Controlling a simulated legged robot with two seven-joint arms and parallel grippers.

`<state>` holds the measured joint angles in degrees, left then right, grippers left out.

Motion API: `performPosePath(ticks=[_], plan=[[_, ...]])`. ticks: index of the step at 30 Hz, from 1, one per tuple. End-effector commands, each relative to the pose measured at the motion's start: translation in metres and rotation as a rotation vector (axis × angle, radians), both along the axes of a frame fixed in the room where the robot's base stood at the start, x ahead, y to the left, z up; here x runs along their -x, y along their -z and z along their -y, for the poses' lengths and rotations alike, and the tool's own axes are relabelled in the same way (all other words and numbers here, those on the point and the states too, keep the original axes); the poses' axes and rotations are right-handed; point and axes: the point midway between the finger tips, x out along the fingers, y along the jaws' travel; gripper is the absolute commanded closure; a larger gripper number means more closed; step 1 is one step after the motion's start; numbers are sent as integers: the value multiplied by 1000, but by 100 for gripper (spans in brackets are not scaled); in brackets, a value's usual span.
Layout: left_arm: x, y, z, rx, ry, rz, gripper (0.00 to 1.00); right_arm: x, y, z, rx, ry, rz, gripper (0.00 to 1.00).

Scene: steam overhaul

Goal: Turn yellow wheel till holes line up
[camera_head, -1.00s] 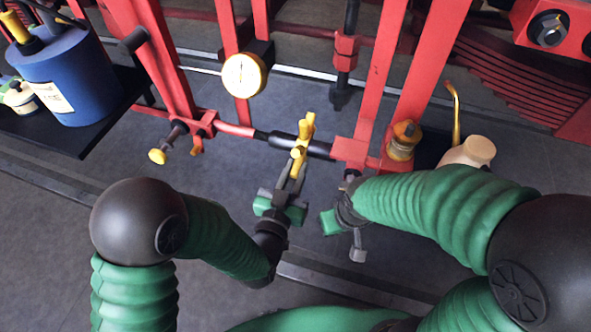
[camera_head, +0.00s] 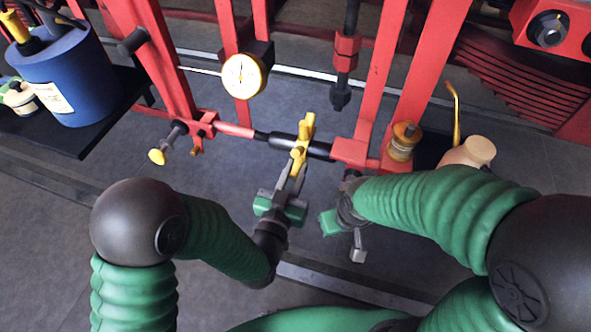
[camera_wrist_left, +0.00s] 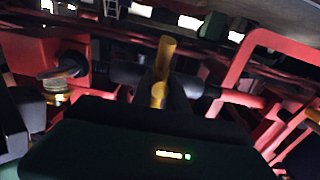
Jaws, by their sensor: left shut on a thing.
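The yellow wheel (camera_head: 304,140) sits on a dark sleeve (camera_head: 283,140) of the horizontal red bar. In the head view it shows nearly edge-on, as an upright yellow piece with a stub toward me. My left gripper (camera_head: 297,168) is shut on the yellow wheel at its near part. The wheel also shows in the left wrist view (camera_wrist_left: 164,62), between the dark fingers. I cannot make out any holes. My right gripper (camera_head: 357,250) hangs to the right, apart from the wheel; its fingers are mostly hidden by its own wrist.
A round yellow-rimmed dial (camera_head: 243,76) stands above the bar. A yellow knob (camera_head: 157,156) sticks out at the left. Red uprights (camera_head: 361,125) frame the space. A brass-topped jar (camera_head: 404,141) and an oil can (camera_head: 472,152) are at the right. A blue tank (camera_head: 62,80) stands on a black shelf.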

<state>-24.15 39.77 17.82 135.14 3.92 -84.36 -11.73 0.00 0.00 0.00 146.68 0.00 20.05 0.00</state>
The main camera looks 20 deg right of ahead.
Motion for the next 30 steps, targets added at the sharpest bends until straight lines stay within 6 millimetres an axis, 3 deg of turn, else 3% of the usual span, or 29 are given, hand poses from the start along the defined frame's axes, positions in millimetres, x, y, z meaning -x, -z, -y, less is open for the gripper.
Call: performPosePath(ticks=[11, 21, 30], plan=[[0, -1, 0, 1, 1, 1, 100, 0, -1, 0, 0, 0, 0, 100], [1, -30, 0, 4, 0, 7, 100, 0, -21, 0, 0, 0, 0, 100], [1, -29, 0, 4, 0, 7, 100, 0, -20, 0, 0, 0, 0, 100]])
